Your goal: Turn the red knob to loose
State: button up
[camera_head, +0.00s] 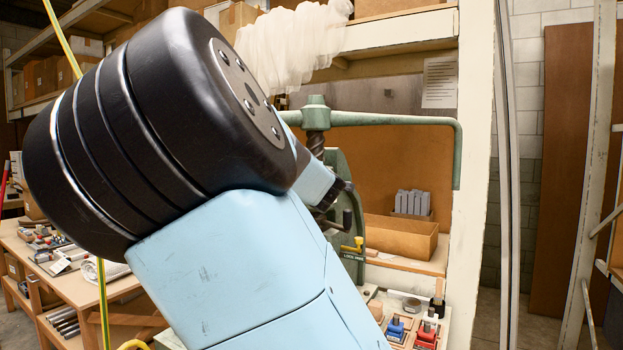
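The green fly press (342,165) stands behind my arm, with its lever (400,119) reaching right and bending down. A yellow handle (352,247) sits low on the press above a small green label whose words are too small to read surely. I see no red knob on the visible part of the press; my arm hides its left and lower parts. A dark end piece of my arm, perhaps my gripper (338,191), shows in front of the press, left of and above the yellow handle. Its fingers are not clear, and I see nothing held.
A wooden box (400,238) stands right of the press on a shelf. Red (426,335) and blue (396,329) tools sit in a tray at the bottom right. A white post (472,170) rises to the right. A workbench with tools (75,285) is at left.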

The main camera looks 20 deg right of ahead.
jog(key=shift+a+f, duration=0.15)
jog(key=shift+f, duration=0.1)
jog(key=o, duration=0.8)
jog(key=shift+o, duration=1.1)
jog(key=shift+r, duration=0.1)
jog(key=shift+s, duration=0.15)
